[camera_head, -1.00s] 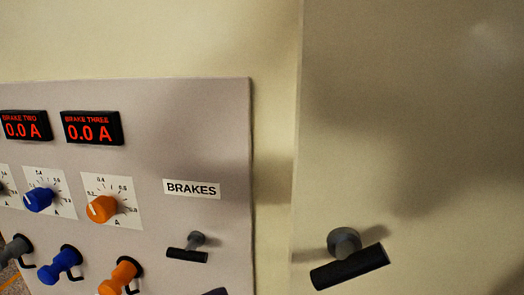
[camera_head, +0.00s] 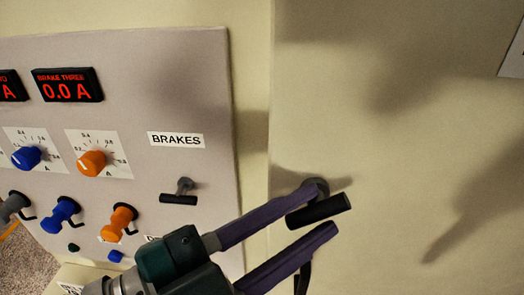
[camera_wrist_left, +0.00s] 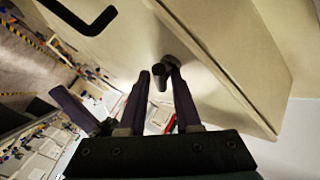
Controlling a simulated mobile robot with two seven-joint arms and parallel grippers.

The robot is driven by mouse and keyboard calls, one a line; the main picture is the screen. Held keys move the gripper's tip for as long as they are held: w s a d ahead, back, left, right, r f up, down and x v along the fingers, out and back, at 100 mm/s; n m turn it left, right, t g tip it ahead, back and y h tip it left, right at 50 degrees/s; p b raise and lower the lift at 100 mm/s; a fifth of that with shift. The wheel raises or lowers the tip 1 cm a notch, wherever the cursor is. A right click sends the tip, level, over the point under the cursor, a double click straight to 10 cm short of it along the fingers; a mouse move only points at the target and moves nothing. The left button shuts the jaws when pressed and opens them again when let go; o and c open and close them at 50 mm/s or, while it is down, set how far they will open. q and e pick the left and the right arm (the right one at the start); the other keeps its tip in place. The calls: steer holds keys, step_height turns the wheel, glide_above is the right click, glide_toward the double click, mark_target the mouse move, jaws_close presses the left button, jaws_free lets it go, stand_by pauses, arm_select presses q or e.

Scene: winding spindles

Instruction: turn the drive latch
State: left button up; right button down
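The drive latch (camera_head: 318,211) appears to be the black T-shaped handle on a grey round hub on the cream cabinet door; no label for it is readable. Its bar slants slightly up to the right. My left gripper (camera_head: 325,213) reaches in from below left, its two purple fingers apart at the handle. In the left wrist view, the latch (camera_wrist_left: 160,76) shows end-on between the two open fingertips (camera_wrist_left: 157,85), with a gap visible to its sides. I cannot tell whether a finger touches it.
The grey panel (camera_head: 120,60) at left carries red displays, blue and orange knobs, and a small T-handle (camera_head: 178,198) under the BRAKES label (camera_head: 176,140). My left arm passes just in front of its lower right. A black bar handle (camera_wrist_left: 75,15) is on the cabinet.

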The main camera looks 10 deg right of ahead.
arm_select(q)
jaws_close()
stand_by(0.4)
steer(key=shift+f+b, duration=0.15)
steer(key=shift+b, duration=0.45)
steer(key=n+t+h+b, duration=0.1)
steer(key=n+t+b, duration=0.1)
steer(key=b, duration=0.3)
steer(key=f+n+t+h+b, duration=0.1)
steer(key=n+t+b, duration=0.1)
steer(key=n+b, duration=0.2)
steer(key=n+t+h+b, duration=0.1)
steer(key=n+t+b, duration=0.1)
steer(key=b, duration=0.5)
steer(key=shift+d+f+n+t+h, duration=0.15)
steer(key=shift+d+n+t+h, duration=0.15)
steer(key=shift+n+t, duration=0.15)
steer(key=shift+r+n+t+b, duration=0.2)
steer(key=shift+n+t+b, duration=0.95)
steer(key=shift+n, duration=0.2)
steer(key=shift+s, duration=0.1)
jaws_free()
